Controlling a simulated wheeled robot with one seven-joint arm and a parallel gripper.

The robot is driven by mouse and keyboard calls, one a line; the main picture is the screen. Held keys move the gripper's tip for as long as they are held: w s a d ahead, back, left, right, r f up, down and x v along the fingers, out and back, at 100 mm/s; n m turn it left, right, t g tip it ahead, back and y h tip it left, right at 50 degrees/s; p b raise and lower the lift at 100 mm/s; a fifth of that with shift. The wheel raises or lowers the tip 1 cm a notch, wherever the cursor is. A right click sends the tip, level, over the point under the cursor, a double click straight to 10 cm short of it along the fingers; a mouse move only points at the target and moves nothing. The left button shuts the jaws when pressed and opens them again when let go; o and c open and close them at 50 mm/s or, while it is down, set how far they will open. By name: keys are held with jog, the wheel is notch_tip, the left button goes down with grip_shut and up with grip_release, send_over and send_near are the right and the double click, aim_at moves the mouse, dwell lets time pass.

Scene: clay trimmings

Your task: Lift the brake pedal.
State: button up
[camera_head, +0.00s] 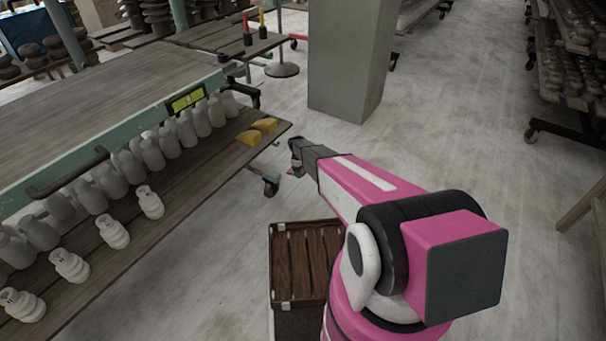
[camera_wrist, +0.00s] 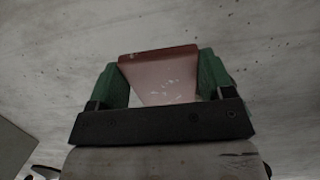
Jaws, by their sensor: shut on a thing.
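My gripper (camera_head: 296,158) is low beside the near right corner of the workbench cart, at the end of my pink arm. In the wrist view, its two green fingertips (camera_wrist: 162,72) are closed on both sides of the brake pedal (camera_wrist: 165,88). The pedal is a flat, dull red plate with pale scuffs, and its lower part is hidden behind the dark gripper bar. A little red of the pedal shows under the gripper in the head view. A caster wheel (camera_head: 271,188) of the cart stands just left of the gripper. The pedal's joint to the wheel is hidden.
A brown crate (camera_head: 308,262) stands beside my arm. A grey pillar (camera_head: 347,60) rises behind. Open floor lies to the right, before a wheeled rack (camera_head: 570,80).

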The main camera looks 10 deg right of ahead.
jog(key=shift+w+a+r, duration=0.2)
jog(key=shift+r, duration=0.3)
jog(key=o, duration=1.3)
jog(key=shift+s+d+f, duration=0.25)
jog(key=shift+s+f, duration=0.05)
jog(key=shift+f, duration=0.35)
jog(key=shift+s+d+f+t+y, duration=0.2)
jog(key=shift+d+f+t+y, duration=0.05)
jog(key=shift+f+t+y, duration=0.5)
notch_tip(320, 180, up, 11)
jog(key=shift+f, duration=0.1)
jog(key=s+r+m, duration=0.1)
jog(key=s+r, duration=0.3)
jog(key=s, duration=0.3)
jog(key=s+r+m, duration=0.2)
jog(key=s+r, duration=0.3)
jog(key=s, duration=0.3)
jog(key=s+a+r+m, duration=0.1)
jog(key=s+r+m, duration=0.1)
jog(key=s+r, duration=0.2)
jog(key=shift+s+r, duration=0.15)
jog(key=shift+s, duration=0.7)
jog(key=shift+s+r, duration=0.1)
jog(key=shift+s, duration=0.7)
